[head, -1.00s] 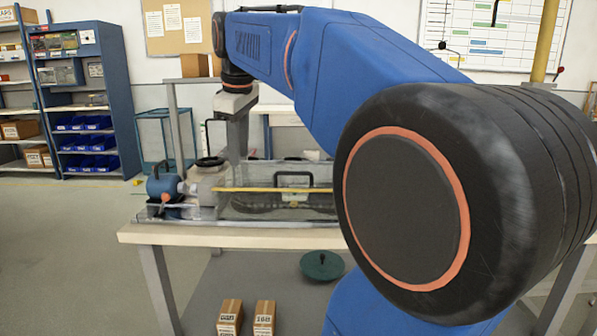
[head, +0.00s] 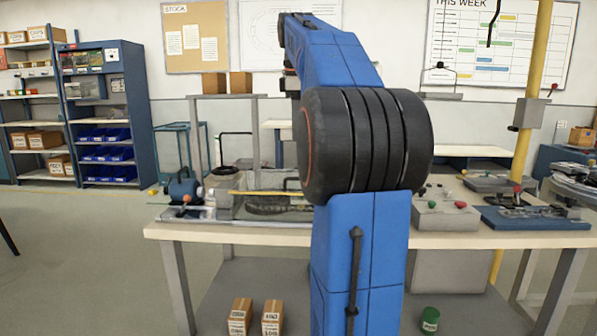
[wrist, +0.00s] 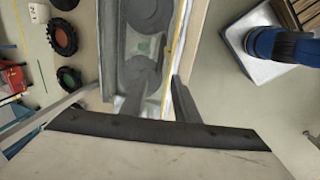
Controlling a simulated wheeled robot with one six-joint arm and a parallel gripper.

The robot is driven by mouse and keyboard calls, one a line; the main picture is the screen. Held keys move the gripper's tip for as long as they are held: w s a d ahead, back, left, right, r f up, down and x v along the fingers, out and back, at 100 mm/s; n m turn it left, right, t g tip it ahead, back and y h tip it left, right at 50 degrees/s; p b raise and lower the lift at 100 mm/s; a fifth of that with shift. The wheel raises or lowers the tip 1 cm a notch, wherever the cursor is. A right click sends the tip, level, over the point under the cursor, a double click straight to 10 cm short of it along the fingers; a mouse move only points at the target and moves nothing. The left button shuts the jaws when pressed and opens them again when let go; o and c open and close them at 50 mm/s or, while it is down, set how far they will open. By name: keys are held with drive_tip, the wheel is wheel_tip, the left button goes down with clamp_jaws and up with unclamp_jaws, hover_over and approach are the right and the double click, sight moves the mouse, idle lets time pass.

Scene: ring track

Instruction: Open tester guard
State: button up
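The tester (head: 222,203) sits on the left part of the bench, with a blue motor (head: 183,189) at its left end. Its clear guard has a yellow edge strip (head: 262,193) and looks down over the tester. My arm hides the tester's right part and most of the guard's black handle. In the wrist view the yellow strip (wrist: 171,52) runs beside a grey belt or pulley part. My gripper (wrist: 159,103) is in the wrist view, fingers apart and empty, above the tester. In the head view my arm hides it.
A yellow post (head: 538,90) stands behind. Cartons (head: 240,314) and a green can (head: 429,319) are below. Floor is clear at left.

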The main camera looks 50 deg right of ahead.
hover_over(298, 190)
wheel_tip(298, 190, down, 13)
drive_tip(key=shift+s+a+f, duration=0.1)
drive_tip(key=shift+f, duration=0.1)
clamp_jaws()
